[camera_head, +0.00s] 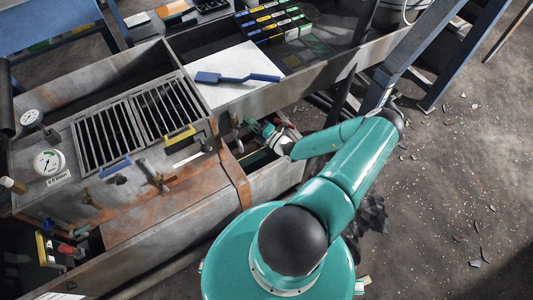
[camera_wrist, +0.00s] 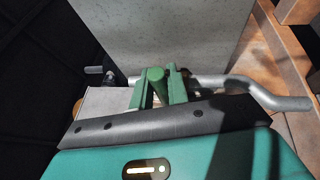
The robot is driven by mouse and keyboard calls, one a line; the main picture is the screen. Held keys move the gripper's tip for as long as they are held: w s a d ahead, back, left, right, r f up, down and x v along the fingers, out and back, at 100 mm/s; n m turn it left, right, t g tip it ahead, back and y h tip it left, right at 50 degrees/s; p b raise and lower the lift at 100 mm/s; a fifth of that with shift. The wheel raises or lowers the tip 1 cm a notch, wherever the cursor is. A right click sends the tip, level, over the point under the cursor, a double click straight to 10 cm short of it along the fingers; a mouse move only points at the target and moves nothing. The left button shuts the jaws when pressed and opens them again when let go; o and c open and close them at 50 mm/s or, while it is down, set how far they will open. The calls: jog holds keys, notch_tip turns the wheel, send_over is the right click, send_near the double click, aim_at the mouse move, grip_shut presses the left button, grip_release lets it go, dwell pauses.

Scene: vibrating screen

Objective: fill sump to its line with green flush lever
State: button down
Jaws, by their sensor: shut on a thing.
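My gripper (camera_wrist: 160,92) is shut on the green flush lever (camera_wrist: 156,74), whose round green end shows between the two green fingers in the wrist view. In the head view my gripper (camera_head: 264,129) is at the far end of my arm, above the box-like trough that looks like the sump (camera_head: 276,179). The lever's lower part is hidden by the gripper. A bent silver pipe (camera_wrist: 262,90) runs behind the fingers and out to the right. My wrist covers part of the trough, and I cannot make out its fill line or water level.
Left of the trough is a rusty tank with two slotted grates (camera_head: 105,136) and a white dial gauge (camera_head: 48,162). A blue brush (camera_head: 236,78) lies on a white board (camera_head: 222,94) behind. A blue steel post (camera_head: 402,50) stands right. Floor at right holds scattered chips.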

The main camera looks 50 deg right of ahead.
jog(key=c, duration=1.7)
grip_release()
jog(key=shift+s+a, duration=0.3)
jog(key=shift+s, duration=0.65)
jog(key=shift+s+a, duration=0.25)
jog(key=shift+s, duration=0.7)
jog(key=shift+s+a, duration=0.3)
jog(key=shift+s, duration=0.65)
jog(key=o, duration=0.3)
jog(key=shift+o, duration=0.2)
jog(key=v, duration=0.6)
